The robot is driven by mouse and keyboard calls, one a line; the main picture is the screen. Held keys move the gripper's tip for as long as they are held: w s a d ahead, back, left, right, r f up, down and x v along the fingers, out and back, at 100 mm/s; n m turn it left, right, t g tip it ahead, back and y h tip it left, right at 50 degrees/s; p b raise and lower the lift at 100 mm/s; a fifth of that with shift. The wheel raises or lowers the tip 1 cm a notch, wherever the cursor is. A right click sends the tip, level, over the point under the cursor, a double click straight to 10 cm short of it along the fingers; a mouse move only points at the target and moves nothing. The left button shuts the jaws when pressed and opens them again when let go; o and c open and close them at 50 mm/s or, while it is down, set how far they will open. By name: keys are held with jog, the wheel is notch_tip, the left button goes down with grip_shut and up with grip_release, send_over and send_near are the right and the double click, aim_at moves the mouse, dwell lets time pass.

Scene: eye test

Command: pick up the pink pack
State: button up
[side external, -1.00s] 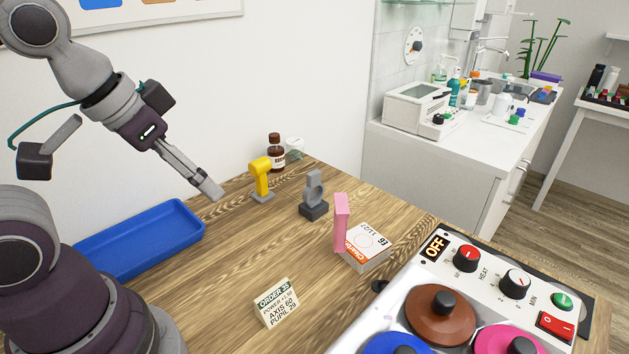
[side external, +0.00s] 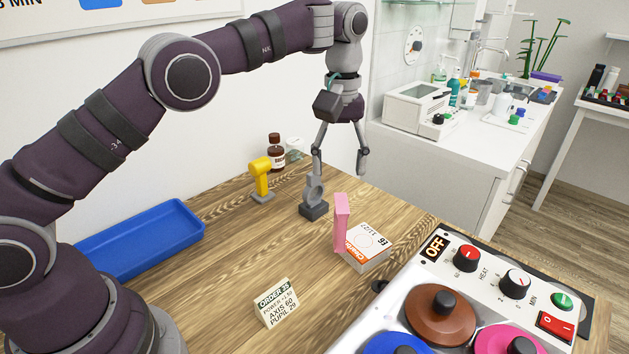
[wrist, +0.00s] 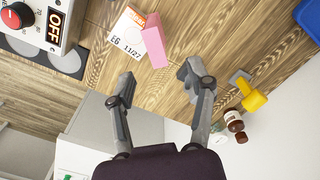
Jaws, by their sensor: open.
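The pink pack (side external: 341,222) stands upright on the wooden table, close against the left side of a white box with orange lettering (side external: 372,243). In the wrist view the pink pack (wrist: 154,47) lies ahead of the fingertips, roughly between their lines. My gripper (side external: 339,170) is open and empty, pointing down, above the table and behind the pack in the side view. The gripper also shows in the wrist view (wrist: 166,82), its fingers spread apart. Whether the pack touches the box is hard to tell.
A grey stand (side external: 314,193) is close to my gripper's left finger in the side view. A yellow device (side external: 261,175) and brown bottle (side external: 275,152) stand further left.

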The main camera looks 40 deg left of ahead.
aim_at(341, 218)
jog(key=f, duration=1.1)
jog(key=shift+w+d, duration=0.2)
jog(key=shift+w, duration=0.05)
jog(key=shift+r, duration=0.1)
grip_shut()
